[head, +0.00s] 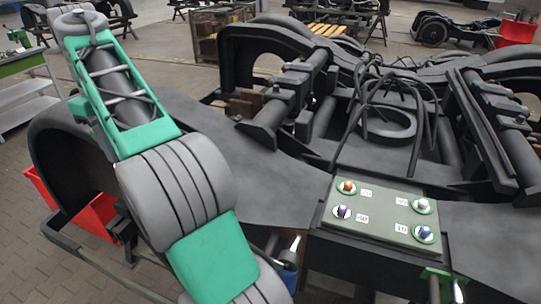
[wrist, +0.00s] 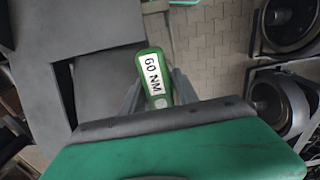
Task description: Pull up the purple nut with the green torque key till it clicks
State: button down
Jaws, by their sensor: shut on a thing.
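The green torque key (wrist: 155,78) carries a white label reading "60 NM". In the wrist view it sits between the grey fingers of my gripper (wrist: 158,88), which is shut on it. Its far end is hidden. In the head view my gripper is out of sight below the frame. A grey-green plate (head: 375,232) bears a nut at each corner. No key is seen on either.
The back nuts are orange-brown (head: 347,187) and whitish (head: 422,205). The plate sits on the dark bogie frame (head: 280,190). A blue object (head: 288,278) stands left of the plate. A red bin (head: 100,215) is at left. A dark ring with cables (head: 388,125) lies behind the plate.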

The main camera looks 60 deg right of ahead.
jog(key=s+d+m, duration=0.1)
jog(key=s+d, duration=0.2)
jog(key=d, duration=0.3)
jog(key=s+d+m, duration=0.2)
jog(key=s+d, duration=0.2)
jog(key=d, duration=0.3)
jog(key=m, duration=1)
send_over(344, 208)
notch_tip(344, 208, down, 6)
jog(key=shift+f, duration=0.25)
jog(key=shift+a, duration=0.1)
notch_tip(344, 208, down, 7)
jog(key=b, duration=0.6)
jog(key=shift+r+b, duration=0.1)
jog(key=shift+b, duration=0.25)
